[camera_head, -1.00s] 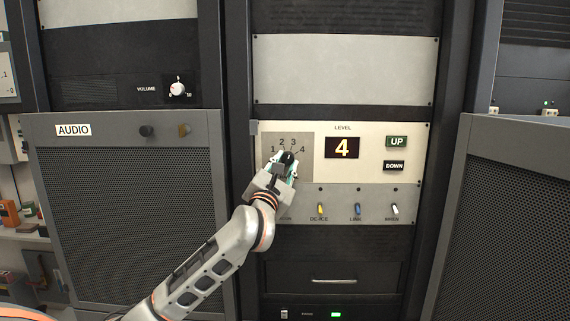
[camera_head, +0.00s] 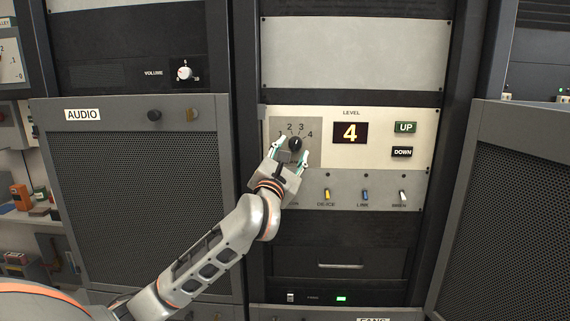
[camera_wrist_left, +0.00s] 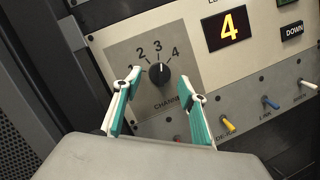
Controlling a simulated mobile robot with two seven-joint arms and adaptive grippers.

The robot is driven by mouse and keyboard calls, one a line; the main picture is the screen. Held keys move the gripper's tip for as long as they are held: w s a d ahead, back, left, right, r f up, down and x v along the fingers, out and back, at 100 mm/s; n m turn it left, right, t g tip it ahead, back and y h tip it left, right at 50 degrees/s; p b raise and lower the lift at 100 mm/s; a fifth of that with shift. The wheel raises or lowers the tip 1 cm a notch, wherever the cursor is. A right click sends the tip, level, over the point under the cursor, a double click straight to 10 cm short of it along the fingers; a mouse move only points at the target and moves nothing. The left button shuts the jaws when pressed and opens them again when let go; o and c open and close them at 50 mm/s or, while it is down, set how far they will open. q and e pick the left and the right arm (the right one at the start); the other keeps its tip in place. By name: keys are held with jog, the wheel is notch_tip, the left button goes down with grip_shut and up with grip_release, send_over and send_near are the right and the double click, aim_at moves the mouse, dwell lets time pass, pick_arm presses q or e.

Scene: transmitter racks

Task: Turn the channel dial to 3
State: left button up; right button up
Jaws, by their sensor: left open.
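The channel dial (camera_head: 295,144) is a round black knob on a grey plate with numbers 1 to 4 around it. It shows whole in the left wrist view (camera_wrist_left: 159,74), where its pale pointer mark appears to point up toward the 3. My left gripper (camera_head: 290,150) is open and empty, in front of and slightly below the dial. In the left wrist view its green-and-white fingers (camera_wrist_left: 162,84) are spread to either side below the knob, apparently not touching it. My right gripper is not in view.
Right of the dial are the level display (camera_head: 350,133) reading 4, the UP button (camera_head: 405,127) and the DOWN button (camera_head: 402,152). Several coloured toggle switches, including a yellow one (camera_head: 327,194), sit below. The AUDIO panel (camera_head: 135,210) stands at left.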

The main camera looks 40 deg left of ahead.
pick_arm(q)
jog(key=v, duration=1)
jog(key=shift+s, duration=0.3)
jog(key=shift+d, duration=0.1)
